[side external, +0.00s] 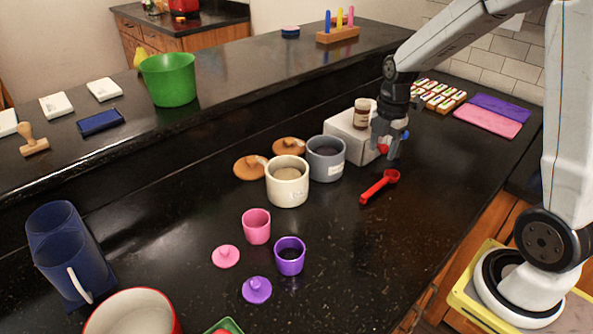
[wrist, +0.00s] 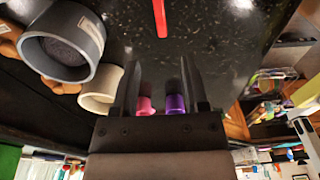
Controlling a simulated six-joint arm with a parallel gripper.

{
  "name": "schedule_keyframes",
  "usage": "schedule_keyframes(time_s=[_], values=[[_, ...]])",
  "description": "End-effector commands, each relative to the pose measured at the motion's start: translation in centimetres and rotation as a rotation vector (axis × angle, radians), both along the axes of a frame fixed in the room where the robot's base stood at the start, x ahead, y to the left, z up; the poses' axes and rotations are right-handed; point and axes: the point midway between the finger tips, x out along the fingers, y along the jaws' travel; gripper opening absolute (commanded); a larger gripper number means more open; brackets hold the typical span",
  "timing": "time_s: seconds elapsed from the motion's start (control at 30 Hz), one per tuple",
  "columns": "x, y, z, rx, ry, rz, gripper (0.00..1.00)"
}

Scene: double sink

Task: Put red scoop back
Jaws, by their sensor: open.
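The red scoop (side external: 380,187) lies on the dark counter, in front of the white box (side external: 349,130). Part of its red handle shows at the top of the wrist view (wrist: 160,18). My gripper (side external: 388,150) is open and empty, raised above the counter beside the white box, behind the scoop and apart from it. Its two fingers also show in the wrist view (wrist: 161,85). Small red and blue parts show around the gripper; I cannot tell what they belong to. The cream canister (side external: 287,187) and grey canister (side external: 326,164) stand open, left of the scoop.
Two brown lids (side external: 249,168) lie behind the canisters. The counter right of the scoop is clear.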

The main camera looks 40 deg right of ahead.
Motion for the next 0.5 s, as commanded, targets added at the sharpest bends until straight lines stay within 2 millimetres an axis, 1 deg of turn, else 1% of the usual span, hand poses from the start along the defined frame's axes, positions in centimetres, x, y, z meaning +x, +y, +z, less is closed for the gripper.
schedule_keyframes(time_s=[0.27,0.37,0.5], values=[[-0.1,0.3,-0.1,-0.004,-0.003,-0.031,0.57],[-0.3,0.8,-0.1,-0.01,-0.003,-0.083,0.57],[-0.7,1.9,-0.4,-0.02,-0.009,-0.201,0.57]])
